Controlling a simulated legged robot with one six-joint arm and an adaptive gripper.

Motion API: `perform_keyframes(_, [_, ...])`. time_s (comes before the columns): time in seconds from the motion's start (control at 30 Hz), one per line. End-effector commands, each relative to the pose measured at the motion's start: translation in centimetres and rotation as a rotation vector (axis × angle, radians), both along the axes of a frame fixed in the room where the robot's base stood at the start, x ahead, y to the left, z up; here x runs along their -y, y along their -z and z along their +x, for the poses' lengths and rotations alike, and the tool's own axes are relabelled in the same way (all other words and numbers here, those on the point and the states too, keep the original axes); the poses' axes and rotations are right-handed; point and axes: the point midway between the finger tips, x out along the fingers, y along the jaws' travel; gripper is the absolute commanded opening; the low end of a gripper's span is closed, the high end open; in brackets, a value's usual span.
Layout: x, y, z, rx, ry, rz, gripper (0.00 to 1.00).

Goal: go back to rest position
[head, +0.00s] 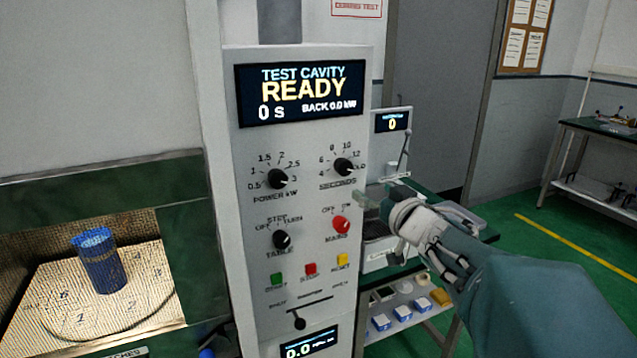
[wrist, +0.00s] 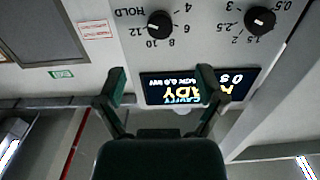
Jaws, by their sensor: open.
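My gripper (head: 368,203) is at the right of the control panel (head: 262,215) in the head view, near the seconds knob (head: 343,167) and the red mains knob (head: 341,225). In the wrist view my gripper (wrist: 161,78) has its two dark fingers apart with nothing between them. That view is upside down. The panel's display (head: 302,90) reads READY, 0 s and back 0.0 kW. The seconds knob (wrist: 160,25) and power knob (wrist: 260,20) show beyond the fingers, and the fingers cover part of the display (wrist: 185,88).
A blue cylinder (head: 101,262) stands on a numbered plate in the cavity at left. A bench with small items (head: 405,300) stands behind my arm. Green floor (head: 545,265) is open at right.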

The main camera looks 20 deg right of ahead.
Motion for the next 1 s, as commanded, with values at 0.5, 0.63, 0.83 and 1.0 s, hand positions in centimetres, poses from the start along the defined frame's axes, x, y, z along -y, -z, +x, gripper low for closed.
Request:
perform_keyframes(0.5, [-2.7, 1.3, -3.2, -0.185, 0.278, -0.048, 0.88])
perform_keyframes(0.63, [-4.6, 3.4, -6.0, -0.337, 0.336, -0.043, 0.88])
perform_keyframes(0.83, [-9.1, 8.0, -11.6, -0.628, 0.308, -0.027, 0.88])
perform_keyframes(1.0, [-13.9, 11.8, -17.2, -0.885, 0.173, -0.024, 0.88])
